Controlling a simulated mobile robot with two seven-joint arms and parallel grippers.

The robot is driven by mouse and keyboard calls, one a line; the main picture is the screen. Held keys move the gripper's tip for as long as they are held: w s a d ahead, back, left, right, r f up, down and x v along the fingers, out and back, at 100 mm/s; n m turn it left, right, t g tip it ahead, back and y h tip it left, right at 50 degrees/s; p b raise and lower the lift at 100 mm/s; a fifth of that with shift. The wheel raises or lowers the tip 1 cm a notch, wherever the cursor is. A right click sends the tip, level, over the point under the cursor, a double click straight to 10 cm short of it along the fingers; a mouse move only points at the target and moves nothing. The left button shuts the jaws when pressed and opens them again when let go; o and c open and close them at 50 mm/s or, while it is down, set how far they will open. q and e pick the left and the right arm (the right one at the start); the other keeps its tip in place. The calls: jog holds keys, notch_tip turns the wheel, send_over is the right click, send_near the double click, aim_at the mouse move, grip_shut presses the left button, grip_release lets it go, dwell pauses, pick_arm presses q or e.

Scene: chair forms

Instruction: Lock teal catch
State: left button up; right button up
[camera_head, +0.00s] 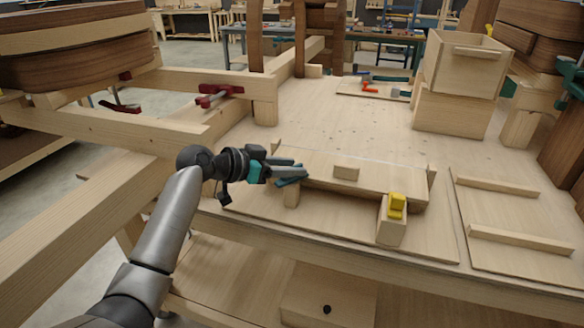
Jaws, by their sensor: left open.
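The teal catch (291,182) sits low beside a small wooden post (292,197) at the left end of a wooden form on the bench. My left gripper (297,168) reaches in from the left and its open fingers lie right over the catch. The fingers partly cover the catch, so I cannot tell whether they touch it or exactly how it is turned. The wooden form (380,178) has a flat top board with a small block on it. My right gripper is not in view.
A yellow catch (397,205) stands on a wooden block at the form's right end. A board with two rails (515,236) lies to the right. A wooden box (465,62) stands at the back right. Red clamps (216,94) sit at the left.

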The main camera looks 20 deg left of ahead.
pick_arm(q)
jog(key=shift+w+d+f, duration=0.15)
jog(key=shift+w+d, duration=0.1)
jog(key=shift+w, duration=0.05)
grip_shut()
dwell(0.3)
